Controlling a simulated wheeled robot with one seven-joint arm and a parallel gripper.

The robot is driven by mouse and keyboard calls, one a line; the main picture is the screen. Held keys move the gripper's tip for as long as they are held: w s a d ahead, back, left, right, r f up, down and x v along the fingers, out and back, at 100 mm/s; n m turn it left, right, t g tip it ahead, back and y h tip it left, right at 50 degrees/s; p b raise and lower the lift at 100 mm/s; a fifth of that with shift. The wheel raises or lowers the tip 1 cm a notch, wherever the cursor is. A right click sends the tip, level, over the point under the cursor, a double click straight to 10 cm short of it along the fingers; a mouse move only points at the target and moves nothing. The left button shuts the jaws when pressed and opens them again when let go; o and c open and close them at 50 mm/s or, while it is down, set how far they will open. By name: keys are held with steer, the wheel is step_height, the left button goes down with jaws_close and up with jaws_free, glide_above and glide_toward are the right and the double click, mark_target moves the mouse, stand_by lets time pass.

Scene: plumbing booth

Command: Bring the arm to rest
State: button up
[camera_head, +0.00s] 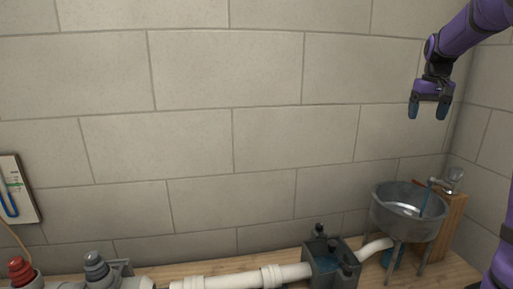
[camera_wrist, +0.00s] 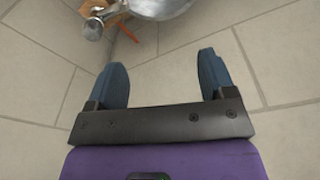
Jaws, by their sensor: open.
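My gripper (camera_head: 428,108) is at the upper right of the head view, on my purple arm, with its blue fingers pointing down. It is in the air above the metal basin (camera_head: 410,213) and touches nothing. In the wrist view my gripper (camera_wrist: 165,80) has its two fingers wide apart with nothing between them. The basin (camera_wrist: 160,8) shows partly at the top edge of the wrist view.
A tap (camera_head: 450,182) on a wooden post (camera_head: 452,225) stands beside the basin. White pipe (camera_head: 235,279), a dark grey box (camera_head: 330,262) and red-topped (camera_head: 20,268) and grey-topped (camera_head: 95,265) fittings line the wooden bench. A board (camera_head: 18,188) hangs left. Space before the block wall is free.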

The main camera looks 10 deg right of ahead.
steer(key=s+a+r+n+t, duration=0.1)
steer(key=s+a, duration=0.3)
steer(key=a, duration=0.3)
steer(key=s+a+r, duration=0.1)
steer(key=s+a, duration=0.4)
steer(key=a, duration=0.3)
steer(key=s+a+r+n+t, duration=0.1)
steer(key=s+a+r, duration=0.1)
steer(key=s+a, duration=0.35)
steer(key=s+a+f+n+t, duration=0.1)
steer(key=s+a+f, duration=0.3)
steer(key=s+a, duration=0.2)
steer(key=s+a+f+n+t, duration=0.1)
steer(key=s+a+f, duration=0.3)
steer(key=s, duration=0.5)
steer(key=shift+s+a+f+y, duration=0.25)
steer(key=shift+a+y, duration=0.15)
steer(key=shift+a, duration=0.65)
